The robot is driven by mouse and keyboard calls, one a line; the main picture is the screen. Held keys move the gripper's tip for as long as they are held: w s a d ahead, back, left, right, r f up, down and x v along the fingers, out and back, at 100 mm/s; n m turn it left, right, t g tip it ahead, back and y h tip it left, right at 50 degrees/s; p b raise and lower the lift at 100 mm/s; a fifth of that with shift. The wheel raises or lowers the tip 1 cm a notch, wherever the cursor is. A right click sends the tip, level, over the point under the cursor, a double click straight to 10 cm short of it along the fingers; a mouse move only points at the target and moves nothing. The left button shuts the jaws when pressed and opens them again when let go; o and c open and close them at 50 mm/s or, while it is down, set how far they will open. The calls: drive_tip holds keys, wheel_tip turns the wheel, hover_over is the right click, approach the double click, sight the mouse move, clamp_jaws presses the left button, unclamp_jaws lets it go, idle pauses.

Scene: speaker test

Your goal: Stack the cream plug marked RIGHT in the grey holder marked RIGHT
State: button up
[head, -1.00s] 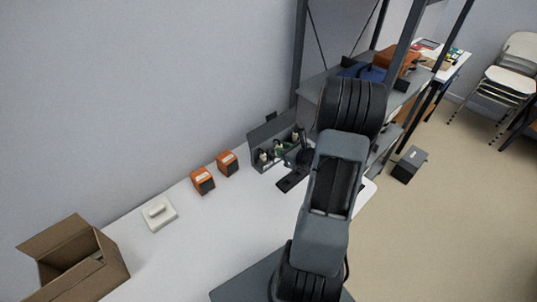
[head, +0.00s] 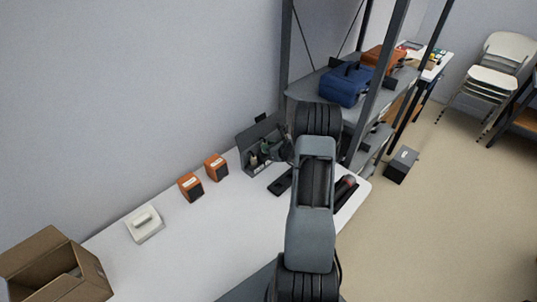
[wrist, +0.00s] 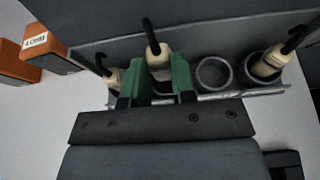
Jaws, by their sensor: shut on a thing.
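My gripper (wrist: 160,82) has green fingers and is shut on a cream plug (wrist: 158,56) with a black cable end pointing up. They are at the grey holder (wrist: 253,91), a row of round cups. The fingers hide the plug's lower end, so I cannot tell whether it is seated in a cup. An empty cup (wrist: 213,73) is just right of the fingers. Another cream plug (wrist: 270,63) leans in the rightmost cup, and one (wrist: 112,78) stands left of the fingers. No RIGHT marking is readable. In the head view the holder (head: 244,139) is partly behind my gripper (head: 277,150).
Two orange boxes (head: 190,187) (head: 216,167) stand left of the holder. A white block (head: 145,224) and an open cardboard box (head: 55,268) are farther left. A black flat object (head: 280,183) lies before the holder. Shelving (head: 370,95) stands behind right. The table's middle (head: 225,220) is clear.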

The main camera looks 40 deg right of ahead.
drive_tip(key=shift+f, duration=1.35)
drive_tip(key=shift+f+b, duration=0.1)
drive_tip(key=shift+b, duration=0.25)
drive_tip(key=shift+f+b, duration=0.35)
drive_tip(key=shift+b, duration=0.05)
drive_tip(key=o, duration=0.9)
drive_tip(key=shift+r, duration=0.1)
drive_tip(key=shift+r, duration=0.1)
